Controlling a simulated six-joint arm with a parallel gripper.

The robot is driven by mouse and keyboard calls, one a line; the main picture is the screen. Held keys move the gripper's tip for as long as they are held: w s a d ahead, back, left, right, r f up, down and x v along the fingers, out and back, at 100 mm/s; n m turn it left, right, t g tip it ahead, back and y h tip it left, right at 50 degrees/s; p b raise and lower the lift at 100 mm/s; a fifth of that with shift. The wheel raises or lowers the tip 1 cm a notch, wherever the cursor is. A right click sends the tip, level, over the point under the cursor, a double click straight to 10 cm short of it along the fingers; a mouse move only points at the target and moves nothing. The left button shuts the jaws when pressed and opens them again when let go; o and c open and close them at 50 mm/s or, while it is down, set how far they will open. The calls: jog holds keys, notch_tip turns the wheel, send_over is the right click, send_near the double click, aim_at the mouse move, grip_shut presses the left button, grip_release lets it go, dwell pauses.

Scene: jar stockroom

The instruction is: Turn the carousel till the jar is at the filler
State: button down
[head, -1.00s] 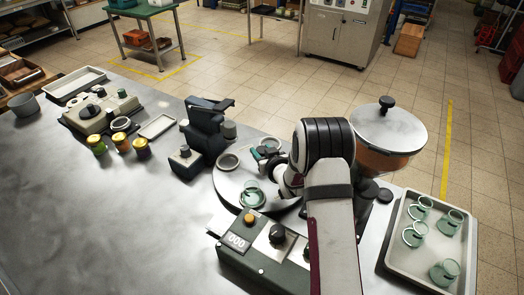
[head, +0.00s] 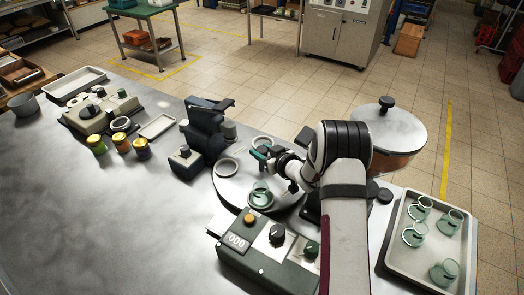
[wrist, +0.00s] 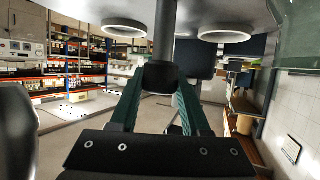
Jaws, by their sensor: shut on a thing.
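The carousel (head: 233,190) is a pale round disc in the middle of the bench. A greenish glass jar (head: 260,188) stands in its front ring; a left ring (head: 228,167) and a back ring (head: 263,142) look empty. A dark machine (head: 205,132), which looks like the filler, stands at the carousel's back left, apart from the jar. My gripper (head: 261,154) is over the back of the disc. In the wrist view its green fingers (wrist: 158,98) are shut on a dark knob (wrist: 161,76) on a post. My arm hides the disc's right side.
A control box (head: 265,250) with a display stands in front of the carousel. A tray (head: 392,252) with several glass jars lies at the right, and a lidded copper drum (head: 390,135) behind. Several small coloured jars (head: 120,143) stand left.

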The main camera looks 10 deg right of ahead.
jog(key=shift+c, duration=1.9)
grip_release()
jog(key=v, duration=1.5)
jog(key=shift+s, duration=0.4)
jog(key=shift+r, duration=0.1)
